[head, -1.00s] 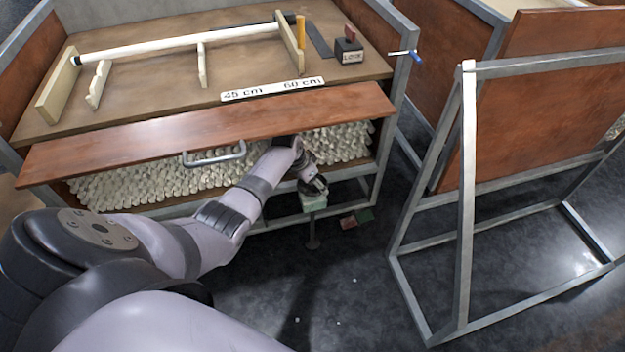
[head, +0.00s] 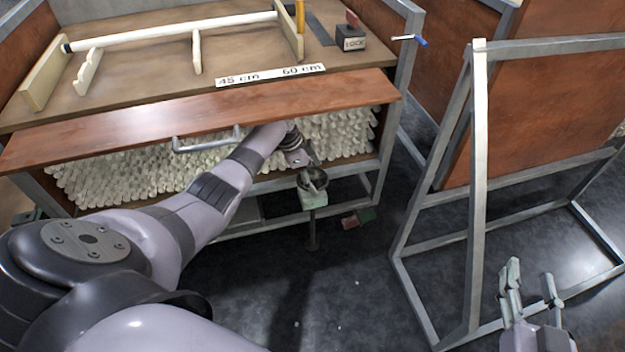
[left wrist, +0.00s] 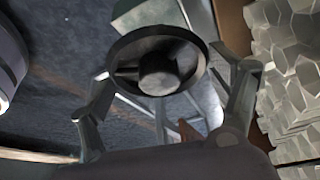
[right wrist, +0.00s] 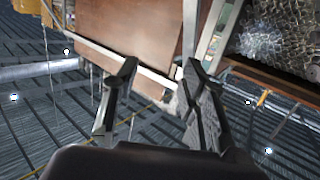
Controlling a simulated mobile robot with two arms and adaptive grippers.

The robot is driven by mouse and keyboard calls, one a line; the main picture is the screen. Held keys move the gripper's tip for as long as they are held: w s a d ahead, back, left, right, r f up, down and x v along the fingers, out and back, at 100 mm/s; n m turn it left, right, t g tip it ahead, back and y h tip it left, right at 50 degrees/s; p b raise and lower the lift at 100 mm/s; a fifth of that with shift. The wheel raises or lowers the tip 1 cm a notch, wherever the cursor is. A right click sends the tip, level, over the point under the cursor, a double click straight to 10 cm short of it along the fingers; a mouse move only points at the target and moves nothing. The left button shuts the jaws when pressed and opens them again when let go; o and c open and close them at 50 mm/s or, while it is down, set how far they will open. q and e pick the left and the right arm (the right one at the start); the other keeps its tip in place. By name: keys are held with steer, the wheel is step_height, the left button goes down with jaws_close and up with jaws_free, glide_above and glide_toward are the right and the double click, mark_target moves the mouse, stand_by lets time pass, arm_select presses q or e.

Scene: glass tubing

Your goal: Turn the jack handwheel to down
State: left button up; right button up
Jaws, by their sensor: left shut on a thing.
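In the left wrist view the handwheel (left wrist: 158,72) fills the space between my fingers. My left gripper (head: 305,172) is shut on the handwheel, with one finger at each side of its rim; in the left wrist view the gripper (left wrist: 165,70) shows both fingers. My right gripper (head: 530,285) is open and empty at the lower right, above the floor. It also shows open in the right wrist view (right wrist: 160,65).
The bench front has a wooden panel (head: 200,118) with a metal handle above stacked glass tubes (head: 120,178). A grey metal frame (head: 478,150) stands at the right.

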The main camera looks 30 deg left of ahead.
arm_select(q)
steer(key=shift+f+m+g+b, duration=0.1)
steer(key=shift+m+g+b, duration=0.2)
steer(key=shift+m+b, duration=0.5)
arm_select(e)
step_height(320, 180, up, 9)
steer(key=a+t+y, duration=0.1)
steer(key=t+y, duration=0.1)
steer(key=t, duration=0.3)
steer(key=shift+s+r+t, duration=0.15)
steer(key=shift+s+t, duration=0.15)
steer(key=shift+s, duration=0.05)
arm_select(q)
steer(key=o, duration=1.1)
